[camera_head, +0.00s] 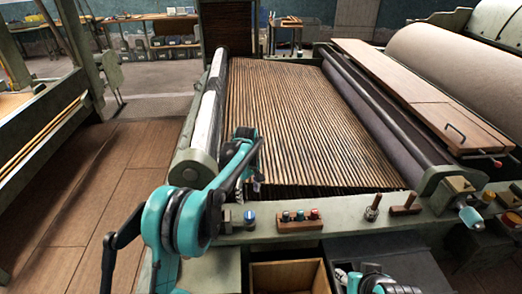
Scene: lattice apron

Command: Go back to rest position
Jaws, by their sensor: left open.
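My left arm comes in from the lower left, teal and black. It reaches up to my left gripper (252,183), which is open and holds nothing that I can see. The gripper is over the near left part of the slatted lattice apron (300,120), close to the machine's front rail (345,226). I cannot tell whether it touches the slats. A teal and dark part of my right arm shows at the bottom edge, right of centre; its gripper fingers do not show.
Rollers (208,112) flank the apron. A wooden board (420,95) lies at right. Floor (100,180) is clear at left.

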